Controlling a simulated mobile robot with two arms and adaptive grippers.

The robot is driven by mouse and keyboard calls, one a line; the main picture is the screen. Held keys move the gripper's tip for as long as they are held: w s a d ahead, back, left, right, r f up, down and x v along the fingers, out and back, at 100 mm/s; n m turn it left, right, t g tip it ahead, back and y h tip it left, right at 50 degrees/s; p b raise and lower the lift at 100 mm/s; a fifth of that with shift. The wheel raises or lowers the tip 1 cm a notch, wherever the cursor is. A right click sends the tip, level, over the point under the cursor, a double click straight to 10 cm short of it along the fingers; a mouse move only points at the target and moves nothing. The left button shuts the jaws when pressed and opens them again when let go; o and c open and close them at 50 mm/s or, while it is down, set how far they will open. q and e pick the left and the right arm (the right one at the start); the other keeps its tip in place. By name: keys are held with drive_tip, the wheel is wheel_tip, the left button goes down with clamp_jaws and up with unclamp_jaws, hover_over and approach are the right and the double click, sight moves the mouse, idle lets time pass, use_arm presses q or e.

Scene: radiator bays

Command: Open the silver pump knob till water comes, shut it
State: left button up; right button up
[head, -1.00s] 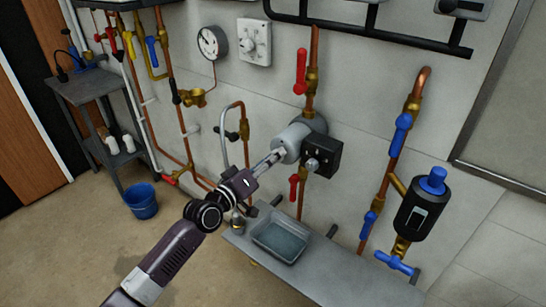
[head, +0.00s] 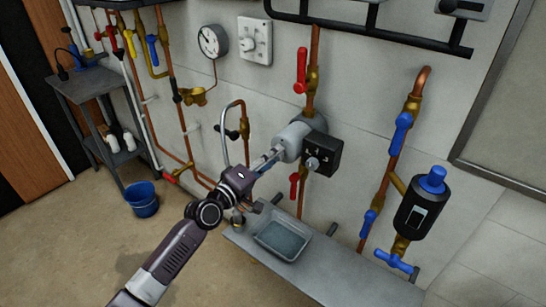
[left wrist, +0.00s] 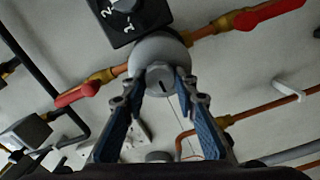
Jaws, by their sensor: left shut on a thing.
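The pump (head: 294,138) is a grey rounded body on a copper pipe, with a black control box (head: 323,158) on its right. Its silver knob (left wrist: 160,82), round with a dark slot, shows in the left wrist view on the pump's end. My left gripper (head: 276,155) reaches the pump's front from the lower left. In the left wrist view its blue-padded fingers (left wrist: 163,76) are shut on the knob, one on each side. In the head view the gripper hides most of the knob. No water is clearly seen coming out. My right gripper is out of view.
Red lever handles (head: 302,70) sit above and below the pump. A grey tray (head: 262,247) stands on the bench (head: 340,274) below. Blue-handled valves (head: 402,134) and a black filter body (head: 420,210) are at right. A blue bucket (head: 141,200) stands on the floor.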

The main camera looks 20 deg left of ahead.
use_arm(q)
drive_tip(key=o, duration=1.1)
drive_tip(key=shift+o, duration=0.2)
drive_tip(key=v, duration=1.2)
